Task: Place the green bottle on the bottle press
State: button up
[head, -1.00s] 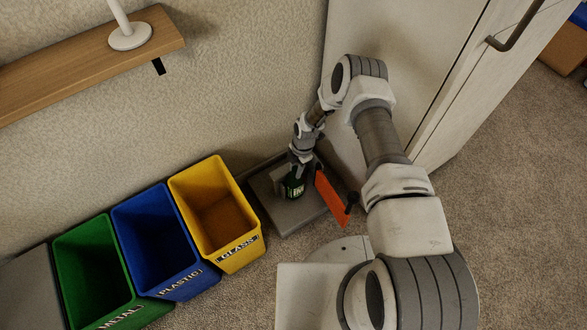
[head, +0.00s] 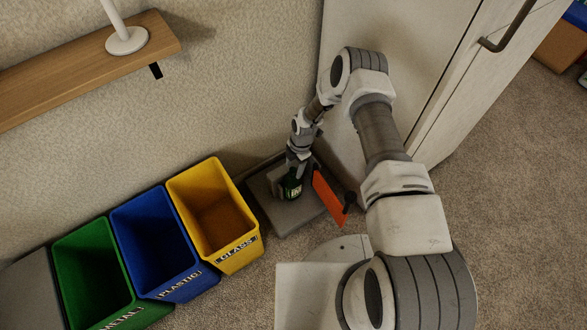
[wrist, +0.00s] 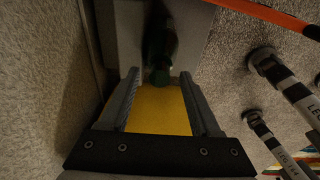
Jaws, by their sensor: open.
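The green bottle (head: 292,187) stands on the grey base of the bottle press (head: 298,214) in the head view. The press has an orange lever (head: 328,196) on its right. My gripper (head: 295,172) is just above the bottle, close to its top. In the wrist view, my gripper (wrist: 160,76) is open, with its two fingers apart. The dark green bottle (wrist: 158,46) lies in line with the gap between the fingertips, near them and not clamped. Shadow hides its outline there, and the gripper partly hides its top in the head view.
A yellow glass bin (head: 186,190) stands left of the press, followed by blue (head: 127,229) and green (head: 62,248) bins. The wall and a shelf (head: 165,38) are behind. A pale cabinet (head: 440,90) stands close on the right. Carpet is clear at lower right.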

jog(key=w+d+r+m+t+h+p, duration=0.1)
jog(key=w+d+r+m, duration=0.15)
jog(key=r, duration=1.25)
jog(key=w+d+r+m+t+p, duration=0.1)
jog(key=w+d+r+m+p, duration=0.15)
jog(key=r, duration=1.25)
jog(key=s+d+r+m+t+h, duration=0.1)
jog(key=s+d+r+m, duration=0.15)
jog(key=r, duration=0.65)
jog(key=s+d+r+m, duration=0.2)
jog(key=s+r+m, duration=0.15)
jog(key=r, duration=0.55)
jog(key=s+d+r+m+t, duration=0.25)
jog(key=s+r+m, duration=0.45)
jog(key=s+r, duration=0.45)
jog(key=s+d+r+m, duration=0.1)
jog(key=s+r+m, duration=0.1)
jog(key=s, duration=0.4)
jog(key=s+d+r+m, duration=0.1)
jog(key=s+r+m, duration=0.1)
jog(key=s+m, duration=0.3)
jog(key=shift+s+t+b, duration=0.35)
jog(key=shift+s+t, duration=0.1)
jog(key=shift+s, duration=0.4)
